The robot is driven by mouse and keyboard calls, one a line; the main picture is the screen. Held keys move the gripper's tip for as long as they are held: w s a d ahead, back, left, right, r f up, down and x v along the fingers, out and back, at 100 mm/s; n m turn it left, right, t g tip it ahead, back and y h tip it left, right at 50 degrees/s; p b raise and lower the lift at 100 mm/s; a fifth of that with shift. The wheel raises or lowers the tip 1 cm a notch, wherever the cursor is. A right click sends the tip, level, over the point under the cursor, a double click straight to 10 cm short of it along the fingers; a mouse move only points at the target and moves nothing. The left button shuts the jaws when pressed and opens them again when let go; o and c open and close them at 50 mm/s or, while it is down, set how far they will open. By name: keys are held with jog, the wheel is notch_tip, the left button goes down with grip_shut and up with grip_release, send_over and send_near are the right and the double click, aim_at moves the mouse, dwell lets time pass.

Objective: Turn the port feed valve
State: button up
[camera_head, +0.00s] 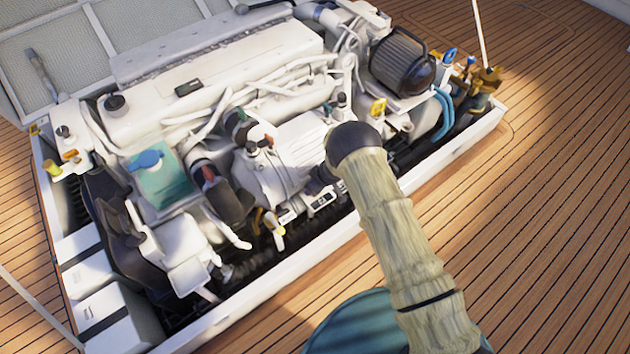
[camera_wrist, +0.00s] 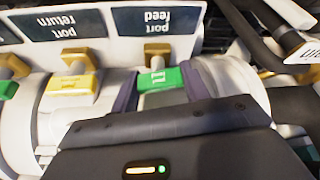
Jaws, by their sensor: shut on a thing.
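In the wrist view the port feed valve has a green handle (camera_wrist: 160,80) with white marking, below a dark label (camera_wrist: 157,20) that reads "port feed" upside down. My gripper (camera_wrist: 160,88) has its two dark fingers on either side of this handle and is shut on it. The handle's lower part is hidden by the gripper body. In the head view my arm reaches over the engine's near side, and the valve cannot be made out clearly there.
In the wrist view a yellow handle (camera_wrist: 75,82) sits left of my gripper, under the "port return" label (camera_wrist: 62,24). Dark hoses (camera_wrist: 255,35) run close on the right. In the head view the white engine (camera_head: 215,75) fills the open hatch; wooden deck (camera_head: 555,190) lies clear to the right.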

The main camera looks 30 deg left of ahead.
dwell(0.3)
jog(key=o, duration=1)
jog(key=p+v, duration=0.6)
jog(key=v, duration=1.1)
jog(key=shift+d+r, duration=0.1)
jog(key=shift+r, duration=0.1)
